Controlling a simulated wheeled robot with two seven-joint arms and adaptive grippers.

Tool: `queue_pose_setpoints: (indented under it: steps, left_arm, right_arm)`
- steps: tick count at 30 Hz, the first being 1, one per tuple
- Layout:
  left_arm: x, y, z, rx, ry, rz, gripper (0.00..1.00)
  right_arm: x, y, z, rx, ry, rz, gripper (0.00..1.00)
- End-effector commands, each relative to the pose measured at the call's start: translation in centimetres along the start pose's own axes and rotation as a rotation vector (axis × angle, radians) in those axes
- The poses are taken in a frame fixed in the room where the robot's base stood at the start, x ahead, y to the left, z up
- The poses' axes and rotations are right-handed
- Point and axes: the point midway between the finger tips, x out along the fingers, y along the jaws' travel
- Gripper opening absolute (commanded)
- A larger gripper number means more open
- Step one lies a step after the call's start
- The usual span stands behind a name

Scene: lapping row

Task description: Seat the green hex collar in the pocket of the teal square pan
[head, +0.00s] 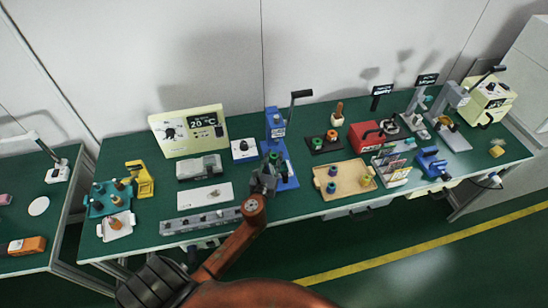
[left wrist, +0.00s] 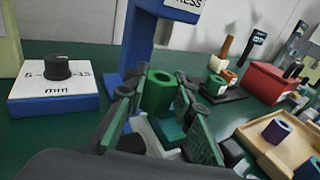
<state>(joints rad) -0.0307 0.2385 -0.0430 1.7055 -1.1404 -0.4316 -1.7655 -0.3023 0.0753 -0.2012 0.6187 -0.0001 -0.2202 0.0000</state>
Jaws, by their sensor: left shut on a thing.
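My left gripper (head: 266,172) is in front of the blue press in the head view. In the left wrist view its two green-padded fingers (left wrist: 163,125) are shut on the green hex collar (left wrist: 158,88), which stands upright with its hole facing up. The collar also shows in the head view (head: 273,157). A teal piece (left wrist: 170,130), which looks like the square pan, shows below the collar between the fingers. Its pocket is hidden, and I cannot tell whether collar and pan touch. My right gripper is out of view.
The blue press (head: 275,125) with its black lever stands just behind. A dial block (left wrist: 53,85) is at its left. A dark tray with ring parts (head: 324,141), a red box (head: 366,135) and a wooden tray (head: 343,177) are to the right. A grey rail (head: 200,220) lies front left.

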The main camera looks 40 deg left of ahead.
Motion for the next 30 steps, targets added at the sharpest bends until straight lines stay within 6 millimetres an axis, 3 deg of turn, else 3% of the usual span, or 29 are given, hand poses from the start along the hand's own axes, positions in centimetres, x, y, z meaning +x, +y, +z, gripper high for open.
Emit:
queue_pose_setpoints:
  steps: [10,30]
  left_arm:
    - [0.1,-0.1,0.1,-0.001,-0.004,-0.002,0.0]
    - [0.0,-0.1,-2.4,0.001,0.007,-0.002,0.0]
  right_arm:
    - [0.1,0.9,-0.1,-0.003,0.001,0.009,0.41]
    - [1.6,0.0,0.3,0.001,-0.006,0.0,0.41]
